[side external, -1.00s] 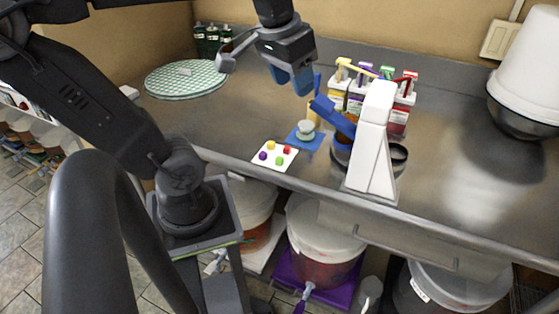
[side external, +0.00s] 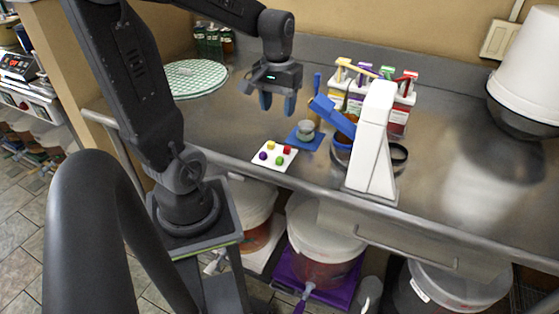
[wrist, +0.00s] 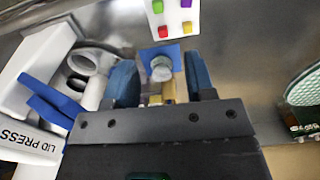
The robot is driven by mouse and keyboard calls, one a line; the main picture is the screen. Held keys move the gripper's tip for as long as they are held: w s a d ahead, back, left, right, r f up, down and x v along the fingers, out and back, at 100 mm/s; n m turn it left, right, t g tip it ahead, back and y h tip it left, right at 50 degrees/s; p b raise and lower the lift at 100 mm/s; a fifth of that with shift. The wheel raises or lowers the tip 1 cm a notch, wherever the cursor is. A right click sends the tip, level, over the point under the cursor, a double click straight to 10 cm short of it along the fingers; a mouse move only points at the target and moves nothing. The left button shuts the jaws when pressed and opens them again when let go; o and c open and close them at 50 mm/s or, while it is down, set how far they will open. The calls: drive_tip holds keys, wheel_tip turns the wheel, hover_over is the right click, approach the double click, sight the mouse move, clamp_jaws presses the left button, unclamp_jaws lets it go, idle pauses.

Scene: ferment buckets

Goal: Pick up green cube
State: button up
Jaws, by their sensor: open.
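The green cube (side external: 279,160) sits on a white card (side external: 270,165) near the front edge of the steel counter. A red cube (side external: 288,150), a yellow cube (side external: 271,146) and a purple cube (side external: 263,155) share the card. The green cube also shows at the top edge of the wrist view (wrist: 157,6), beyond the red cube. My gripper (side external: 277,103) is open and empty, its blue fingers pointing down above the counter, behind the card and apart from the cubes.
A blue square with a small round pale object (side external: 305,128) lies right of the card. The white lid press (side external: 373,140) and several coloured bottles (side external: 360,90) stand further right. A green-and-white round mat (side external: 195,78) lies at the back left.

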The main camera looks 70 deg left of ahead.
hover_over(280, 157)
drive_tip(key=f, duration=1)
drive_tip(key=shift+s+d, duration=0.1)
drive_tip(key=shift+s, duration=0.2)
drive_tip(key=shift+w+f, duration=0.15)
drive_tip(key=shift+f, duration=1.2)
drive_tip(key=shift+w+f, duration=0.15)
drive_tip(key=shift+f, duration=1.2)
drive_tip(key=shift+c, duration=0.5)
clamp_jaws()
